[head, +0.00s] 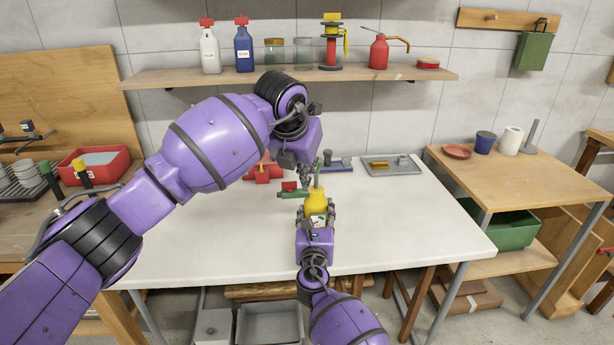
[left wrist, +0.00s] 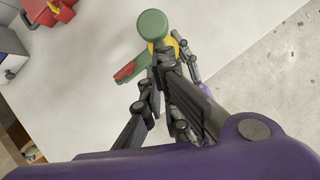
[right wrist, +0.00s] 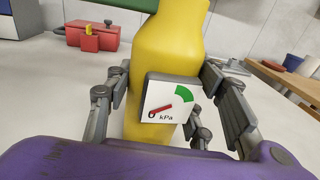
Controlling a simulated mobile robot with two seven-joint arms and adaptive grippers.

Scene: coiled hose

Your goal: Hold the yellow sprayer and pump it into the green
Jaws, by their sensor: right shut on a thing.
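The yellow sprayer (head: 316,203) stands upright at the middle of the white table. My right gripper (head: 317,215) is shut around its body, with fingers on both sides in the right wrist view (right wrist: 165,100). The sprayer's white gauge (right wrist: 170,99) has a green band at upper right; its red needle lies low near the 0, outside the green. A round green pump knob (left wrist: 152,25) tops the sprayer. My left gripper (head: 306,178) is beside the knob, its fingertips close to the rod below it. Whether its fingers touch the rod is unclear.
A red toolbox-like object (head: 263,172) sits behind on the left of the table (head: 400,225). A grey tray (head: 392,168) is at the back right. A shelf (head: 300,76) with bottles and jars hangs above. The front right of the table is clear.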

